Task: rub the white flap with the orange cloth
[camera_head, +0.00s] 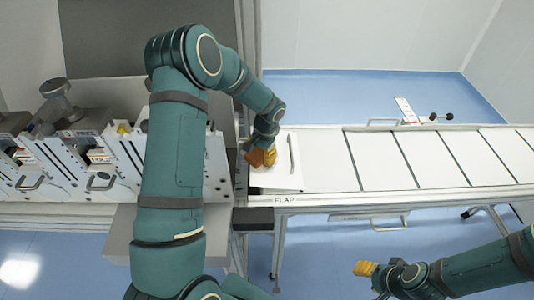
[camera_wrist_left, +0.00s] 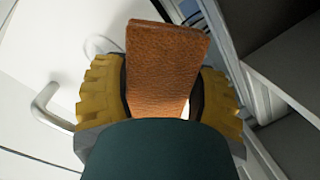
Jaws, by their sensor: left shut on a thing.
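The white flap (camera_head: 284,178) is the pale panel at the left end of the conveyor, above the printed word FLAP. My left gripper (camera_head: 263,155) is over the flap's upper left part, shut on the orange cloth (camera_wrist_left: 165,62). In the left wrist view the cloth is a flat brown-orange piece standing out between the yellow fingers, with the white flap (camera_wrist_left: 50,60) behind and to the left. I cannot tell whether the cloth touches the flap. My right gripper (camera_head: 365,268) is low at the right, away from the flap; its opening is unclear.
The conveyor (camera_head: 380,160) with white panels and dark gaps runs right from the flap. Machine modules (camera_head: 80,160) with handles stand on the left, partly behind my left arm. A dark block (camera_head: 253,219) sits below the flap's left corner. Blue floor lies in front.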

